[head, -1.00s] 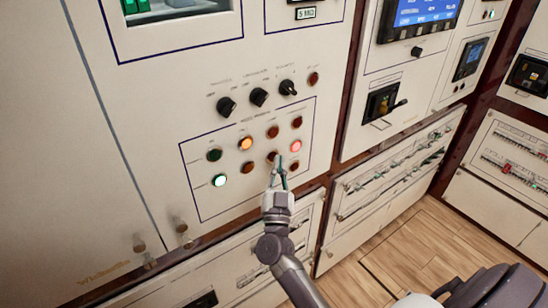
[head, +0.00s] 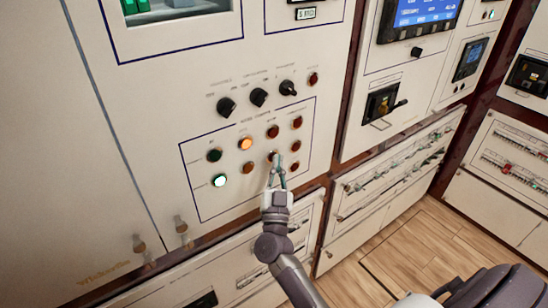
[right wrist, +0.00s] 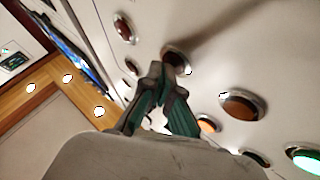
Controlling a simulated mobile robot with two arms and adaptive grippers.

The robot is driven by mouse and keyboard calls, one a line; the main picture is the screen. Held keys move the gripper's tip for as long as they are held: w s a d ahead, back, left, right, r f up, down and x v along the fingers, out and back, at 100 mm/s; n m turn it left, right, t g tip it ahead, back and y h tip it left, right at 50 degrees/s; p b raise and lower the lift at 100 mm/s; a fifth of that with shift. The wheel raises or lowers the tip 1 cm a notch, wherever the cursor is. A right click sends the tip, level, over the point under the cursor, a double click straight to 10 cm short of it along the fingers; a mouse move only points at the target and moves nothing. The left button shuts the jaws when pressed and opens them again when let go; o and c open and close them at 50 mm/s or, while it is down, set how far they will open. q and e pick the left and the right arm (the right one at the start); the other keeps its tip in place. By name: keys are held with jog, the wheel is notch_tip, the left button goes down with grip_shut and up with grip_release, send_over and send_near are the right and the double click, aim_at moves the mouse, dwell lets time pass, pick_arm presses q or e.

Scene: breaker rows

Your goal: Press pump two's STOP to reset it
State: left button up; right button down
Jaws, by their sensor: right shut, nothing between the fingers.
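A button panel (head: 205,203) outlined in blue on the cream cabinet holds rows of round buttons and lamps. Their labels are too small to read, so I cannot tell which is pump two's STOP. My right gripper (head: 274,162) is shut and empty, its tips at a dark red button (head: 273,154) in the lower row. In the right wrist view the tips (right wrist: 158,72) partly cover this button (right wrist: 177,56); I cannot tell whether they touch it. The red lamp (head: 295,146) to its right is dark. An orange lamp (head: 246,143) and a green lamp (head: 219,180) are lit. My left gripper is not in view.
Black rotary switches (head: 258,97) stick out above the panel. Two metal knobs (head: 181,228) stand out at the lower left. A cabinet with a screen (head: 425,12) and a handle switch (head: 383,103) is on the right. The wooden floor (head: 415,250) is clear at lower right.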

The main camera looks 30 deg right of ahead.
jog(key=shift+s+p, duration=0.3)
jog(key=shift+s, duration=0.45)
jog(key=s, duration=0.1)
jog(key=s+p, duration=0.1)
jog(key=s, duration=0.1)
jog(key=s+p, duration=0.1)
jog(key=s, duration=0.1)
jog(key=shift+d, duration=0.25)
dwell(0.5)
